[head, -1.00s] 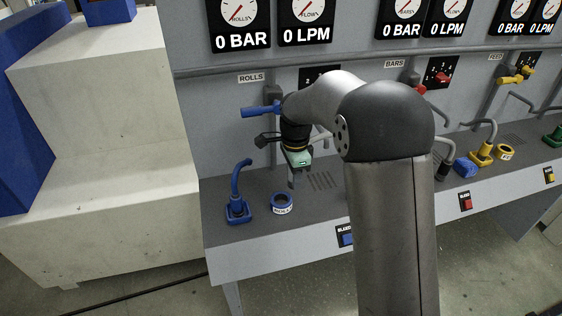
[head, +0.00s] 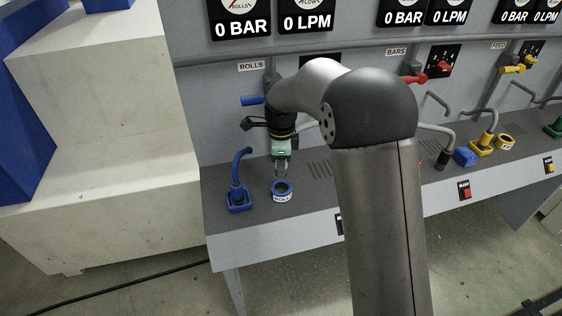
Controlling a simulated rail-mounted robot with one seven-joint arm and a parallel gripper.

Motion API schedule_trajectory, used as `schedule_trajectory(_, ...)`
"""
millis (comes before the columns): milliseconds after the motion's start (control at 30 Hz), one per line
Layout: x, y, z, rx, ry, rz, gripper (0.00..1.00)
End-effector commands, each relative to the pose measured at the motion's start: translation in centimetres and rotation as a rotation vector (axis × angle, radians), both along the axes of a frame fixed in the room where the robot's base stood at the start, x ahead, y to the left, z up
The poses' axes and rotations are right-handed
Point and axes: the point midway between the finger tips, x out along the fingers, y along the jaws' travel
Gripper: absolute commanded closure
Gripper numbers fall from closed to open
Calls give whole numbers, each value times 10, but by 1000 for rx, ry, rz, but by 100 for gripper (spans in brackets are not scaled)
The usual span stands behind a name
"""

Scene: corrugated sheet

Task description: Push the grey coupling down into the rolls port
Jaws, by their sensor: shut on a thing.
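My gripper (head: 281,168) points down, close above the blue ring of the rolls port (head: 282,196) on the grey bench. It is shut on a small grey piece, taken as the grey coupling (head: 281,167), which is mostly hidden between the fingers. The coupling's lower end is over the far part of the ring. I cannot tell whether it touches or enters the port. The ring carries a white label on its front side.
A blue hose with a blue square base (head: 238,200) stands left of the port. A blue wall handle (head: 251,100) is behind my wrist. Yellow fittings (head: 481,147) and a blue cap (head: 464,157) are farther right. Bench room is free right of the port.

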Motion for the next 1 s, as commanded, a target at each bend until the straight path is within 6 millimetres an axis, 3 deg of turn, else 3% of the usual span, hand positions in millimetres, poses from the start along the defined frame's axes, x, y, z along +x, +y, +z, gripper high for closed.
schedule_trajectory(400,0,0,-40,0,-1,-1,97)
schedule_trajectory(1000,0,0,-44,0,-1,0,97)
